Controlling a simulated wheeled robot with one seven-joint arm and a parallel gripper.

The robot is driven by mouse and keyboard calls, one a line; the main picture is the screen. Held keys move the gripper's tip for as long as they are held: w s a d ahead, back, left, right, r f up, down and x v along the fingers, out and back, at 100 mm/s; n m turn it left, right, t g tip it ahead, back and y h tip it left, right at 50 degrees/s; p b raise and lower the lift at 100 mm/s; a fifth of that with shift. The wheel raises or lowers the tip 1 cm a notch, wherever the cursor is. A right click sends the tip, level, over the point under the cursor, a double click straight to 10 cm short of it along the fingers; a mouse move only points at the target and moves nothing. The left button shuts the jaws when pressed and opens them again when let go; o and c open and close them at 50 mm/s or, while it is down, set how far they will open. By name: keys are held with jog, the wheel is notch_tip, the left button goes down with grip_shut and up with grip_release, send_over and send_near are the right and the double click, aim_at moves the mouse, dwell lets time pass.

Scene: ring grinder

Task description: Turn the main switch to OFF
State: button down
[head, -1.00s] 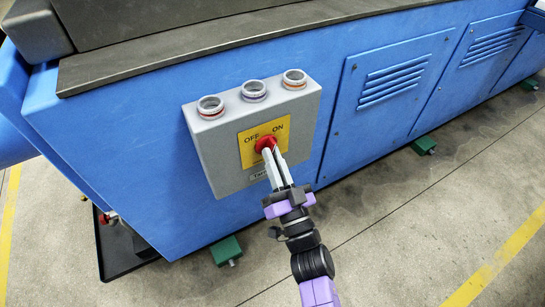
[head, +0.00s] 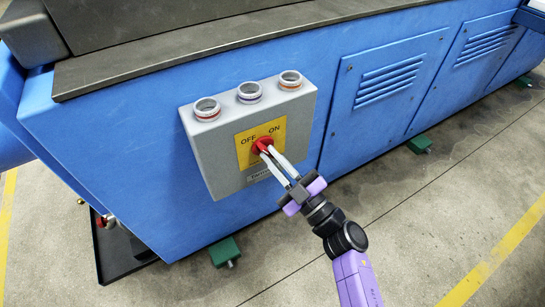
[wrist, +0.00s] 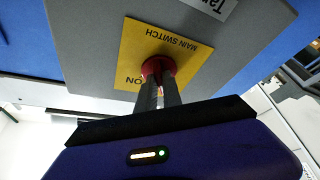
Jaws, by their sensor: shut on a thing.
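The main switch is a red knob (head: 262,144) on a yellow plate (head: 243,155) marked OFF at left and ON at right. The plate is on the front of a grey control box (head: 208,148). My gripper (head: 267,150) comes from the lower right, with its two pale fingers closed on the knob's sides. In the wrist view the red knob (wrist: 153,66) sits between the dark fingertips (wrist: 159,82), and the plate (wrist: 180,52) reads MAIN SWITCH upside down. The fingers partly hide the knob, so its exact pointing direction is unclear.
The box is on the blue machine body (head: 120,150), under a dark ledge (head: 200,50). Green feet (head: 225,250) stand on the concrete floor. Open floor lies at the lower right.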

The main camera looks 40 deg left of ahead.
jog(key=shift+n+g, duration=0.8)
jog(key=shift+n, duration=0.6)
jog(key=shift+h, duration=0.3)
jog(key=c, duration=1.5)
grip_release()
jog(key=shift+d, duration=0.1)
jog(key=p+v, duration=0.2)
jog(key=v, duration=0.5)
jog(key=shift+d, duration=0.3)
